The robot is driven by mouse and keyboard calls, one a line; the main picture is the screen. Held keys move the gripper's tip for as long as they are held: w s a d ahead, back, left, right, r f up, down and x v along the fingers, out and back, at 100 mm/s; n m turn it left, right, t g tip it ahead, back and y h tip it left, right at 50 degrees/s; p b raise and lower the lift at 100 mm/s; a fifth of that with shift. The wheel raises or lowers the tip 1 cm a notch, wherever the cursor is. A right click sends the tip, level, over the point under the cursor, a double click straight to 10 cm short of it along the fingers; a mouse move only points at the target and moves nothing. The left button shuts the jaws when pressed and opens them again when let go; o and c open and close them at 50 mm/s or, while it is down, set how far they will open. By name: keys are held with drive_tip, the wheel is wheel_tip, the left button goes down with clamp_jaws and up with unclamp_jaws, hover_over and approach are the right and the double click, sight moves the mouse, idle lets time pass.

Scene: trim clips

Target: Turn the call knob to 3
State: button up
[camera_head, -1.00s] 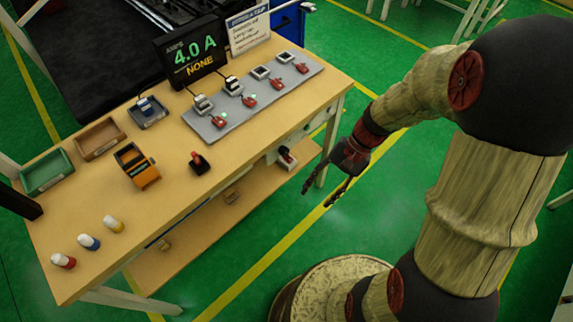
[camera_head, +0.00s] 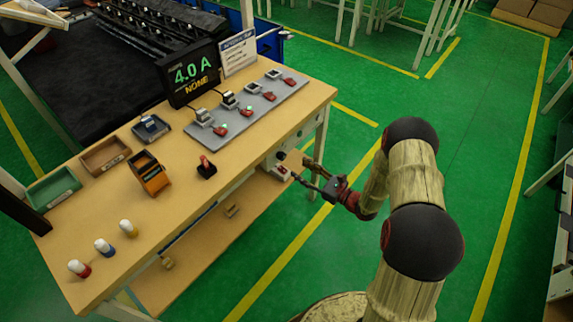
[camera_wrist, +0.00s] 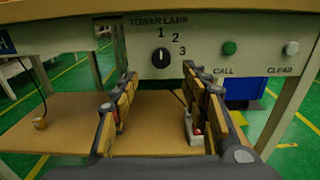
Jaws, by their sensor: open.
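The knob (camera_wrist: 161,57) is a black round dial on a pale panel under the table edge, labelled TOWER LAMP, with the numbers 1, 2 and 3 around it. Its mark stands roughly upright, towards the 1. My gripper (camera_wrist: 159,72) is open in the wrist view, its two fingers spread left and right below and in front of the knob, holding nothing. In the head view my gripper (camera_head: 302,169) is near the table's right front, beside the control panel (camera_head: 296,147). I cannot tell from here whether the fingers touch anything.
A green CALL button (camera_wrist: 229,47) and a white CLEAR button (camera_wrist: 291,48) sit right of the knob. A white box with a red top (camera_wrist: 193,130) stands on the lower shelf (camera_wrist: 70,135). Green floor is free at right.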

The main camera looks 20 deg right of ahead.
sight(284, 157)
drive_tip(key=x, duration=0.2)
drive_tip(key=b+x, duration=0.1)
drive_tip(key=x, duration=0.2)
drive_tip(key=b+x, duration=0.1)
drive_tip(key=x, duration=0.2)
drive_tip(key=shift+d+r, duration=0.1)
drive_tip(key=shift+r, duration=0.3)
drive_tip(key=shift+c, duration=1.1)
drive_tip(key=c, duration=0.9)
